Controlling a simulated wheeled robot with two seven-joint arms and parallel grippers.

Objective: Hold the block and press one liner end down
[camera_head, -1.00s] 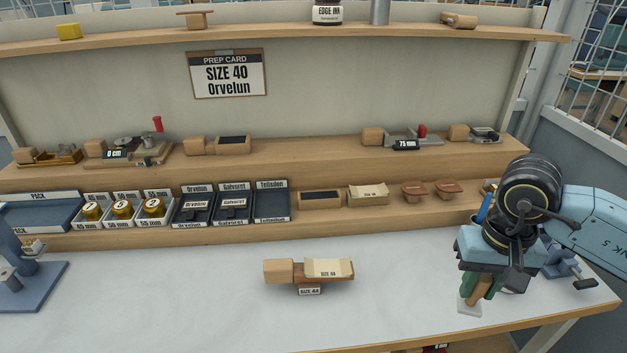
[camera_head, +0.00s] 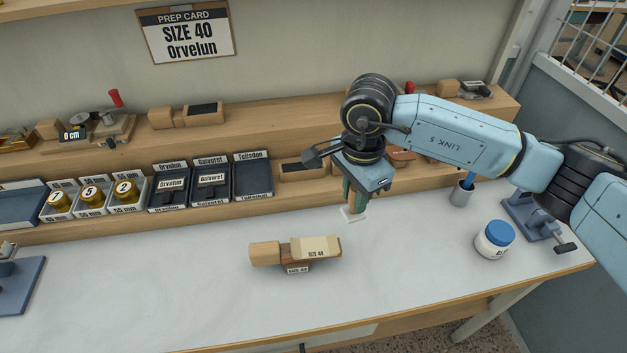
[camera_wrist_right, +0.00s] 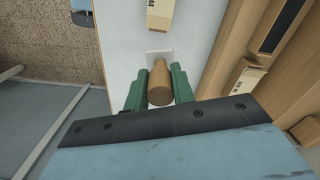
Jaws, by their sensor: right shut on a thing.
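The wooden block (camera_head: 265,253) lies on the white table, joined to a reddish-brown piece with a cream liner (camera_head: 316,247) on top and a small size tag in front. The liner's right end looks slightly raised. My right gripper (camera_head: 354,196) is beyond and to the right of the block, above the table, apart from it. Its green fingers are shut on a wooden-handled tool (camera_wrist_right: 160,83) with a flat white end (camera_head: 352,215). In the wrist view, a cream piece shows past the tool at the top edge. My left gripper is not in view.
A white jar with a blue lid (camera_head: 494,239), a grey cup (camera_head: 461,194) and a blue clamp-like device (camera_head: 535,218) stand at the right. Trays (camera_head: 168,188) line the shelf front behind. The table's front and left middle are clear.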

